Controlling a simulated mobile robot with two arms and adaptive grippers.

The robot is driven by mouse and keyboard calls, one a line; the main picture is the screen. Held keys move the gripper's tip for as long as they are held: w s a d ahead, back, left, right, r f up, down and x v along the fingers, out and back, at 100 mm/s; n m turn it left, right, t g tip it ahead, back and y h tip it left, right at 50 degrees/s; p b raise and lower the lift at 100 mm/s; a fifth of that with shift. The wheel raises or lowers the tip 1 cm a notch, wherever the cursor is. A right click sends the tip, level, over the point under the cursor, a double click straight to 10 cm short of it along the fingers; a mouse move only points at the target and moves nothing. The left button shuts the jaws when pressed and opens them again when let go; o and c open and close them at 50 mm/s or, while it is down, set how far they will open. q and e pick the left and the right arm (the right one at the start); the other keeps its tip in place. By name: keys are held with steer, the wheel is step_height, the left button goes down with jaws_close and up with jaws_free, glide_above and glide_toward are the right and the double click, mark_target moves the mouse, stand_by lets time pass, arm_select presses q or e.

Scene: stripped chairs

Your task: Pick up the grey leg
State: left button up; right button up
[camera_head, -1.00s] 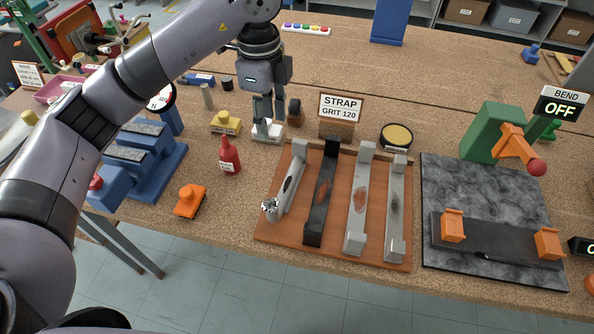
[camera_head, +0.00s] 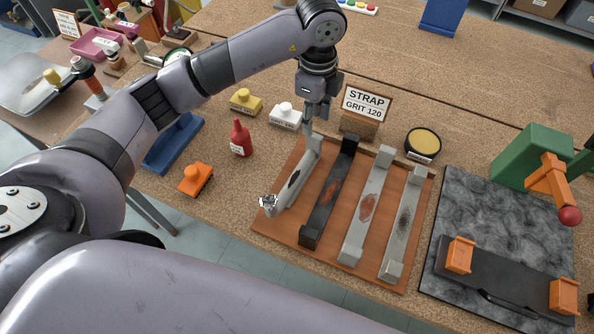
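Four-slot wooden tray (camera_head: 270,227) holds long bars with raised ends, side by side. The leftmost is a light grey bar (camera_head: 283,195) with a dark oval patch and a shiny crumpled near end. Beside it lie a black bar (camera_head: 321,213) with a rusty patch, a light grey bar (camera_head: 357,236) with a rusty patch, and a grey bar (camera_head: 397,243) with a dark patch. My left gripper (camera_head: 315,122) points down at the far end of the leftmost bar; its fingertips overlap in view, so gap and contact are unclear. My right gripper is out of view.
A white block (camera_head: 286,117), red bottle (camera_head: 240,138) and orange block (camera_head: 196,179) are left. A dark slab (camera_head: 455,220) with a green-and-orange press (camera_head: 535,160) is right.

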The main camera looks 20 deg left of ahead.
mark_target(315, 135)
arm_select(q)
step_height(315, 135, down, 2)
steer(key=shift+w+f, duration=0.1)
steer(key=shift+f, duration=0.15)
steer(key=shift+f+p, duration=0.25)
steer(key=shift+p, duration=0.05)
steer(key=shift+f, duration=0.2)
steer(key=f, duration=0.1)
steer(key=f+p, duration=0.1)
steer(key=f, duration=0.1)
steer(key=f+p, duration=0.1)
steer(key=shift+w+d+f, duration=0.15)
steer(key=shift+w+f, duration=0.05)
steer(key=shift+w, duration=0.15)
steer(key=shift+f, duration=0.2)
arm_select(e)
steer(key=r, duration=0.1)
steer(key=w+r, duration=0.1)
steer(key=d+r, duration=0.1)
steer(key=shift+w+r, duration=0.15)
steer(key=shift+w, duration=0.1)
arm_select(q)
steer(key=shift+c, duration=0.4)
steer(key=c, duration=0.6)
jaws_close()
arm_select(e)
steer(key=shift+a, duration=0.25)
